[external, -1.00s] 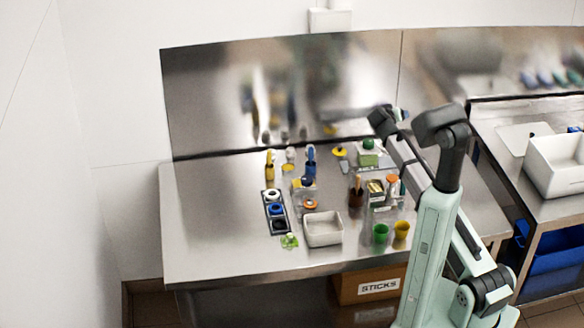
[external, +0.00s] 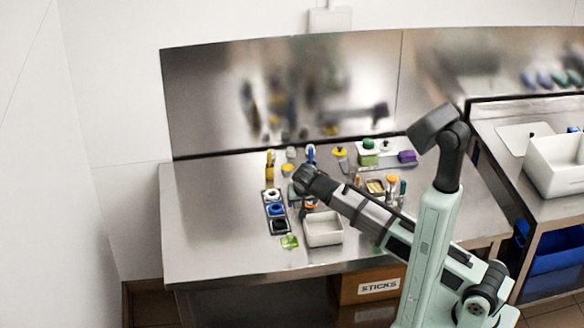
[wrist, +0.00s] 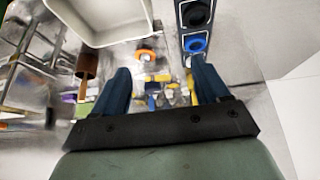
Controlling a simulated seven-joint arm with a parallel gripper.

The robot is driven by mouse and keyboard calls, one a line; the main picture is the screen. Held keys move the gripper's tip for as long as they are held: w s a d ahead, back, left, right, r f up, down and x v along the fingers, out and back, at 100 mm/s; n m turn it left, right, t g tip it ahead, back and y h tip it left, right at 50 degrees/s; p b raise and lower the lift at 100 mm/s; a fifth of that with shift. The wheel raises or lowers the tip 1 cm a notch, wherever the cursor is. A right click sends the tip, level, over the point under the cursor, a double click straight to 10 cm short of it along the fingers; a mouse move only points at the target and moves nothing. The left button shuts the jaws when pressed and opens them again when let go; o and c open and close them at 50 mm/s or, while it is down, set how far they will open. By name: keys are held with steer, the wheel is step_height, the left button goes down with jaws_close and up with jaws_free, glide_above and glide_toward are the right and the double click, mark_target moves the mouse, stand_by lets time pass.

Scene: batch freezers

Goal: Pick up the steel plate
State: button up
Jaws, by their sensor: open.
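I cannot pick out the steel plate with certainty. A narrow metal-looking holder (external: 266,222) bears white, blue and black round pieces on the bench. It also shows in the wrist view (wrist: 182,28), upper right, beyond my fingers. My gripper (wrist: 162,75) is open and empty, with two dark blue fingers spread apart. In the external view its dark wrist hangs just right of the holder, behind the white tray, and its fingertips are hidden. Between the fingers in the wrist view lie small blurred yellow, blue and white things.
A white tray (external: 323,242) stands close in front of my wrist; it also shows in the wrist view (wrist: 105,42). An orange ring (wrist: 147,55) and a brown cup (wrist: 88,66) are nearby. Jars and a purple item (external: 407,157) stand farther right. The bench's left side (external: 205,215) is clear.

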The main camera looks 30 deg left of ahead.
steer(key=s+d+f+g, duration=0.1)
steer(key=s+d, duration=0.1)
steer(key=s, duration=0.6)
glide_above(290, 238)
steer(key=s+d, duration=0.1)
steer(key=shift+n, duration=0.3)
step_height(290, 238, down, 8)
steer(key=shift+d+f, duration=0.1)
steer(key=shift+d, duration=0.05)
steer(key=shift+s+x, duration=0.15)
steer(key=shift+x, duration=1.1)
steer(key=shift+s+x, duration=0.15)
steer(key=shift+x, duration=1.15)
steer(key=shift+d+f, duration=0.15)
steer(key=shift+d, duration=0.05)
steer(key=c, duration=0.9)
